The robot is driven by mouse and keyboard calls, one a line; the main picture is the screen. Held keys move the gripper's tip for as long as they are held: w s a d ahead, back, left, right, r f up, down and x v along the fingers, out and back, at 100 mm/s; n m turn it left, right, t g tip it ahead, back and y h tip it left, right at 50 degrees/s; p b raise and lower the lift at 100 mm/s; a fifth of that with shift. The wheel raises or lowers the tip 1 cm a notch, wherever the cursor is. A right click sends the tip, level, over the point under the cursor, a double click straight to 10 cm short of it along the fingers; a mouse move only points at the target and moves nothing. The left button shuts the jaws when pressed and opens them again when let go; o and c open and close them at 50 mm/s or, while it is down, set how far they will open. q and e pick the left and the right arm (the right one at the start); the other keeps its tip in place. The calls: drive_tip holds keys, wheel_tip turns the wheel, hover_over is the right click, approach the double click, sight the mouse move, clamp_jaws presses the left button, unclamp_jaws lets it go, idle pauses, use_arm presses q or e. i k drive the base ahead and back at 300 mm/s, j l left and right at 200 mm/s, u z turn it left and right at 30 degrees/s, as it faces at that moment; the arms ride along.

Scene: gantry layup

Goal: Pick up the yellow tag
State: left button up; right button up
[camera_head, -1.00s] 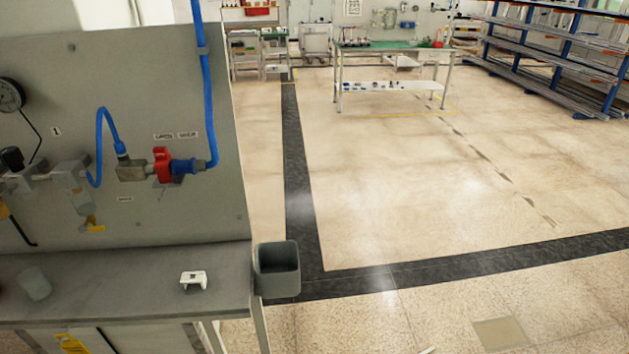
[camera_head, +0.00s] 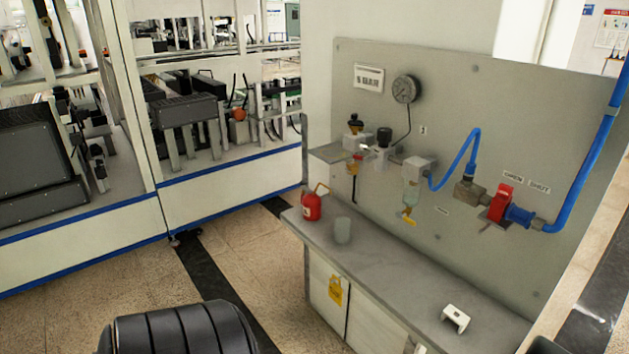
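A yellow tag (camera_head: 335,291) hangs flat against the front of the grey bench cabinet, below the worktop's left part. It has dark marks too small to read. A second, smaller yellow piece (camera_head: 409,217) sits at the bottom of the clear filter bowl on the grey panel; I cannot tell whether it is also a tag. Neither gripper is in view.
A red valve (camera_head: 497,203) with blue hose is on the panel. A white machine frame (camera_head: 235,183) stands left, with open floor between.

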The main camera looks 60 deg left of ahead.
sight(335, 292)
drive_tip(key=u, duration=1.7)
drive_tip(key=l, duration=0.6)
drive_tip(key=i+l, duration=0.15)
drive_tip(key=l, duration=0.45)
drive_tip(key=u, duration=0.05)
